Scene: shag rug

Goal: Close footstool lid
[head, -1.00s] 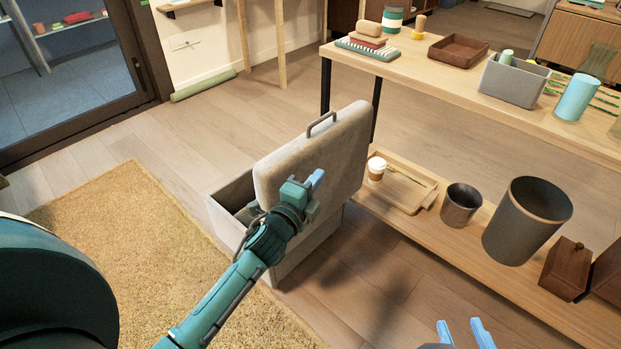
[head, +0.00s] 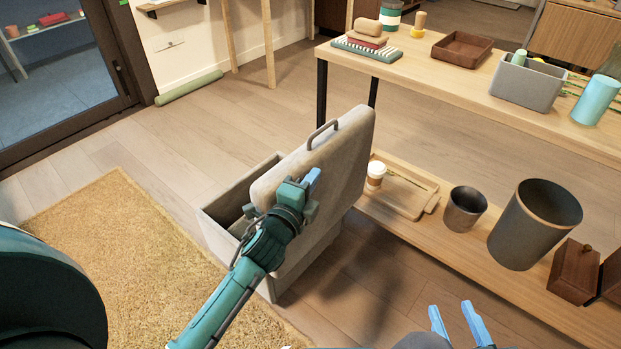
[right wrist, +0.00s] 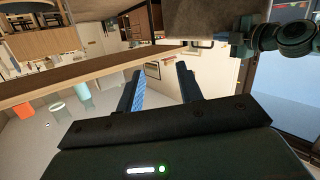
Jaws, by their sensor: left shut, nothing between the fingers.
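The footstool (head: 222,226) is a grey box standing at the rug's edge, with its dark inside partly visible. Its thick grey lid (head: 340,150) stands raised and tilted, with a metal handle (head: 321,133) on its upper edge. My left gripper (head: 311,181) is shut and empty, at the lid's near broad face; I cannot tell whether it touches. My right gripper (head: 456,322) is open and empty, low at the front right, apart from the stool. Its spread fingers also show in the right wrist view (right wrist: 160,88), with the lid (right wrist: 205,17) at the top.
A wooden shelf table (head: 440,78) stands to the right. Its lower shelf holds a paper cup (head: 376,174), a wooden tray (head: 412,205), a small dark pot (head: 464,208), a large bin (head: 528,235) and a wooden box (head: 574,272). Open floor (head: 150,135) lies behind the stool.

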